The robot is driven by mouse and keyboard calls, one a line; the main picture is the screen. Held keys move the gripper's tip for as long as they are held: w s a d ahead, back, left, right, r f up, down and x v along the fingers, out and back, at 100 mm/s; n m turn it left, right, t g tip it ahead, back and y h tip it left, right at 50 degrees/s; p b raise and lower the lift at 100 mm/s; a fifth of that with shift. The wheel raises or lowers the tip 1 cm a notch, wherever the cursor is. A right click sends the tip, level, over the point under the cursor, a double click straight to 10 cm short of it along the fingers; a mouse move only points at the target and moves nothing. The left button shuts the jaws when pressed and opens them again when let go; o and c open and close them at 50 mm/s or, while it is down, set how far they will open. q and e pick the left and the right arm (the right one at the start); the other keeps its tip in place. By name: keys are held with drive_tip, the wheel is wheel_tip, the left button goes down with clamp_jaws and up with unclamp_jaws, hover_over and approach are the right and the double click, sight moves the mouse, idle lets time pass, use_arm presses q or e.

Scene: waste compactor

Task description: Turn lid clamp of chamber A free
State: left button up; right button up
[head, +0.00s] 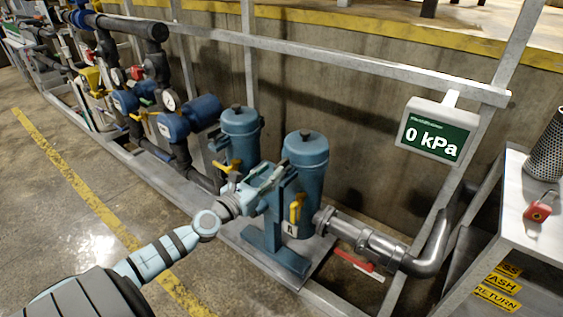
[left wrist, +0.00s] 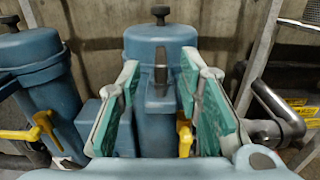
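Two blue filter chambers stand side by side: a left one (head: 240,138) and a right one (head: 305,172), each with a dark knob on its lid. My right gripper is out of view.
Yellow valve handles (head: 296,207) sit low by the chambers. A steel pipe (head: 370,240) with a red handle (head: 354,261) runs to the right. A display (head: 437,132) reads 0 kPa. A red padlock (head: 539,209) lies on the right-hand table. Floor at front is clear.

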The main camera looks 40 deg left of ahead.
sight(289, 158)
use_arm(q)
drive_tip(key=w, duration=0.6)
clamp_jaws()
